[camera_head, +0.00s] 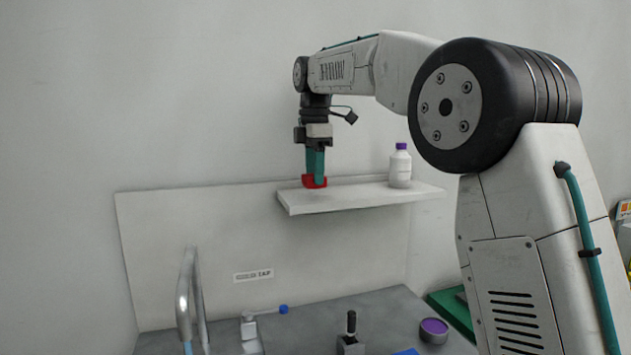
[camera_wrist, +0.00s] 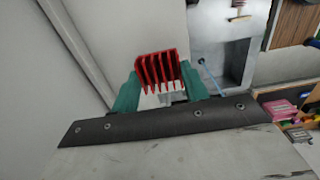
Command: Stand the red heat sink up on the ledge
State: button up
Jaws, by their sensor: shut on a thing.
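The red heat sink (camera_head: 309,182) is at the left end of the white ledge (camera_head: 350,201). In the wrist view the heat sink (camera_wrist: 157,69) shows its several red fins between the two green fingers. My gripper (camera_head: 315,180) points down and is shut on it; it also shows in the wrist view (camera_wrist: 160,88). In the head view the fingers hide part of the heat sink. I cannot tell whether its underside touches the ledge or is just above it.
A white bottle with a purple cap (camera_head: 400,167) stands on the ledge to the right of my gripper. Below are a metal faucet (camera_head: 190,295), a blue-tipped lever (camera_head: 265,315), a black-handled lever (camera_head: 351,335) and a purple-topped round tin (camera_head: 434,330). The ledge between gripper and bottle is clear.

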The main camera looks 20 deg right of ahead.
jog(key=shift+f, duration=1.25)
jog(key=o, duration=1)
jog(key=shift+f, duration=0.15)
notch_tip(320, 180, up, 12)
jog(key=s+d+m, duration=0.1)
jog(key=s+m, duration=0.3)
jog(key=s, duration=0.5)
jog(key=s+d+f+m, duration=0.1)
jog(key=s+f+m, duration=0.3)
jog(key=s+f, duration=0.5)
jog(key=s+d+f+m+t, duration=0.1)
jog(key=s+f+m, duration=0.4)
jog(key=s+f, duration=0.4)
jog(key=s+f+m, duration=0.5)
jog(key=s+f, duration=0.5)
jog(key=s, duration=0.4)
jog(key=shift+s+d, duration=0.3)
jog(key=shift+d, duration=0.1)
